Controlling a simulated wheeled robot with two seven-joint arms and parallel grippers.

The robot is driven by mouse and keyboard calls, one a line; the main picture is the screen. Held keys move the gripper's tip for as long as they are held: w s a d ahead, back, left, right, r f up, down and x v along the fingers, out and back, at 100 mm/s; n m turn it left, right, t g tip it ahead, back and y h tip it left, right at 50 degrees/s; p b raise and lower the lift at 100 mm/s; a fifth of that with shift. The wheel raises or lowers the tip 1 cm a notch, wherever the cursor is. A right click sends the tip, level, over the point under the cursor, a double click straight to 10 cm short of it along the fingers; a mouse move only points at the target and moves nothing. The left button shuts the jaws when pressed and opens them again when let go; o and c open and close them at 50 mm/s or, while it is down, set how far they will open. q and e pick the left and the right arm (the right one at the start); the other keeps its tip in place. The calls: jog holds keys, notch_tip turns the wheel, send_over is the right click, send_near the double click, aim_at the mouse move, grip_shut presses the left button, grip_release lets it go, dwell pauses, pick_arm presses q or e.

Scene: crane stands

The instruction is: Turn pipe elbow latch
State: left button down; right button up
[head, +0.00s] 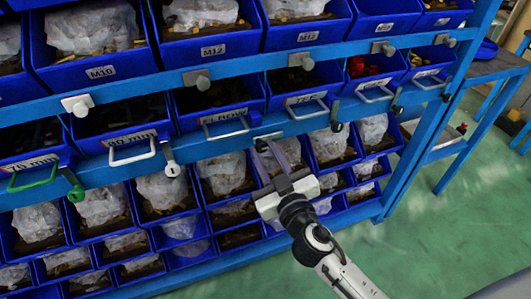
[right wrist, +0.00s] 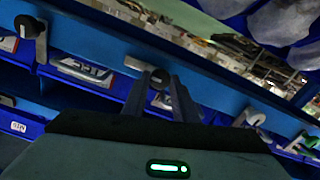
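A small latch (head: 267,137) with a dark round knob sits on the blue rail, right of a bin (head: 222,98) whose label is blurred but seems to read "elbow". My right gripper (head: 273,157) reaches up to this latch from below. In the right wrist view its two dark fingers (right wrist: 160,88) stand apart, with the dark knob (right wrist: 158,99) between their tips. A clear gap shows between the fingers; whether either touches the knob I cannot tell. My left gripper is in neither view.
Neighbouring latches are a white one (head: 170,160), a green one (head: 75,190) and a dark one (head: 336,124) on the same rail. Bin handles (head: 132,152) stick out beside them. Bins with plastic bags (head: 160,190) fill the lower rows. Green floor (head: 440,225) is clear at the right.

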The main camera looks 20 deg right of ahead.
jog(key=shift+n, duration=0.3)
jog(key=n, duration=0.3)
jog(key=shift+n, duration=0.3)
jog(key=n, duration=0.3)
jog(key=shift+n, duration=0.3)
jog(key=n, duration=0.5)
jog(key=shift+p, duration=0.35)
jog(key=shift+f+n, duration=0.1)
jog(key=shift+n, duration=1.8)
jog(key=o, duration=1)
jog(key=shift+o, duration=0.2)
